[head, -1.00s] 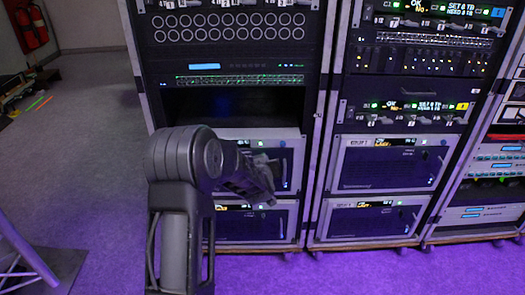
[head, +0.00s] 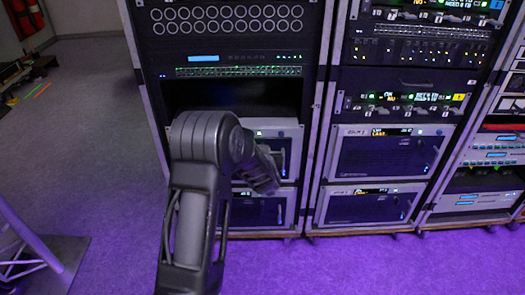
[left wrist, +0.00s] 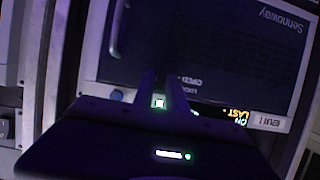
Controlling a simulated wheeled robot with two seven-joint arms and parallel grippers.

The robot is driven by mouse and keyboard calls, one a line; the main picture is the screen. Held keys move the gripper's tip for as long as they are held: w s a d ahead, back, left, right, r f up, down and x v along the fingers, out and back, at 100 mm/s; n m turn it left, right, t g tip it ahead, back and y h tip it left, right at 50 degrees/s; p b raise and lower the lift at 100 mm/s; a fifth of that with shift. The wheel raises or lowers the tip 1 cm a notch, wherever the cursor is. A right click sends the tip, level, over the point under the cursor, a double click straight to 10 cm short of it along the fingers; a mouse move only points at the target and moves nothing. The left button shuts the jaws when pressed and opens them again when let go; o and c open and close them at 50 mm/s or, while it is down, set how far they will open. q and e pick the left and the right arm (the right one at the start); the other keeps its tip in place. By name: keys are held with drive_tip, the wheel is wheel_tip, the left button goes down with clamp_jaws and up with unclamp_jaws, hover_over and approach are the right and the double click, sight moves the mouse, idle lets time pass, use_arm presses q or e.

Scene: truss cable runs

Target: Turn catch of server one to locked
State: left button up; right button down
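A grey-framed server unit with a dark front (head: 293,138) sits in the lower left rack, partly hidden behind my left arm. My left gripper (head: 268,178) is in front of its lower part, and its fingertips are not clear there. In the left wrist view the unit's dark front (left wrist: 205,45) appears upside down, with a lit display (left wrist: 232,113) and a label beside it. My right gripper is not in view.
Another server unit (head: 262,209) sits directly below. Two similar units (head: 385,157) are stacked in the rack to the right. A dark empty bay (head: 235,97) is above. Purple-lit floor (head: 380,265) is clear in front; a truss foot (head: 50,265) stands at lower left.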

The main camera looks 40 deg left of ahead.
use_arm(q)
drive_tip(key=shift+o, duration=1)
drive_tip(key=shift+s, duration=0.1)
drive_tip(key=p+v, duration=0.1)
drive_tip(key=v, duration=0.6)
drive_tip(key=shift+s+d+r, duration=0.2)
drive_tip(key=shift+s, duration=0.05)
